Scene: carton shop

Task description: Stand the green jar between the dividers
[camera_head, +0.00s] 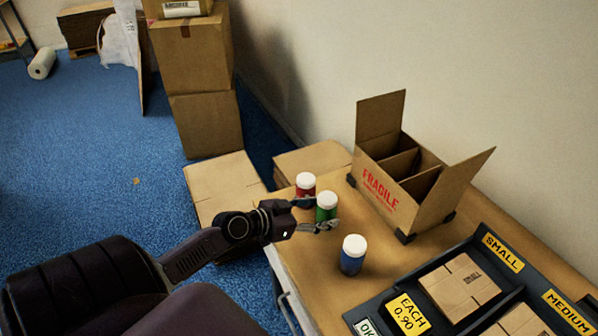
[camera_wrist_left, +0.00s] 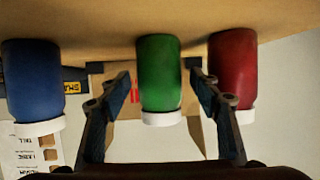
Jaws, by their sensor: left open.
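The green jar (camera_head: 326,207) with a white lid stands upright on the table between a red jar (camera_head: 305,185) and a blue jar (camera_head: 352,255). My left gripper (camera_head: 316,214) is open at the green jar. In the left wrist view the green jar (camera_wrist_left: 160,75) shows between the spread fingers of the left gripper (camera_wrist_left: 162,105), with gaps on both sides. The open carton (camera_head: 400,185) marked FRAGILE stands behind the jars, its flaps up. Dividers (camera_head: 402,165) show inside it; its floor is hidden. My right gripper is not in view.
The red jar stands close beside the green one. A dark tray (camera_head: 440,321) with small flat cartons and yellow labels lies at the right. Stacked cartons (camera_head: 205,120) stand on the blue floor left of the table.

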